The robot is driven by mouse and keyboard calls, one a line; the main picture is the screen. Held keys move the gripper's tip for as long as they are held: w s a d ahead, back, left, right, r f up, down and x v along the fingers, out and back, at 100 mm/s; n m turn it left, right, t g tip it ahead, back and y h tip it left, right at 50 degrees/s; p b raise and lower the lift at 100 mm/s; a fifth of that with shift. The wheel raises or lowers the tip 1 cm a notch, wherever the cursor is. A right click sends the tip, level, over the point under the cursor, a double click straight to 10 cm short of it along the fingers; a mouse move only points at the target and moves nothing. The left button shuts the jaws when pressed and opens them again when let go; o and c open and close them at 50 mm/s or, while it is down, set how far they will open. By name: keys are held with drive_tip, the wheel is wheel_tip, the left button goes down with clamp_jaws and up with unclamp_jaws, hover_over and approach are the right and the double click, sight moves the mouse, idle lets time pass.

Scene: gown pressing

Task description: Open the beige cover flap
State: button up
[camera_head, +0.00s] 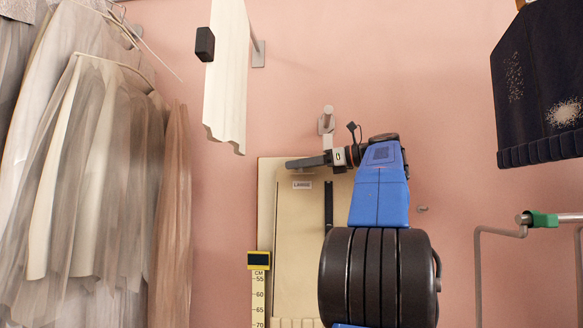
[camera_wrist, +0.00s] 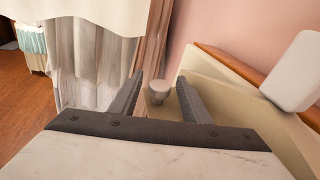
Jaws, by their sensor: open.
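The beige cover flap (camera_head: 290,225) is an upright panel against the pink wall, with a small label reading "LARGE" near its top. It looks closed, lying flat. In the wrist view, a beige panel with a brown edge (camera_wrist: 222,88) shows at the right. My gripper (camera_head: 291,163) is in front of the panel's upper part, pointing left. In the wrist view my gripper (camera_wrist: 160,80) is open, with a pale round knob (camera_wrist: 158,90) between its fingers. I cannot tell whether the fingers touch the knob. My arm hides the panel's right side.
Sheer grey gowns (camera_head: 85,180) hang at the left. A white board (camera_head: 228,75) juts from the wall above. A yellow-topped ruler (camera_head: 259,290) stands left of the panel. A dark cloth item (camera_head: 540,85) and a metal rail (camera_head: 555,218) are at the right.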

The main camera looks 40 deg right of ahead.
drive_tip(key=v, duration=1.4)
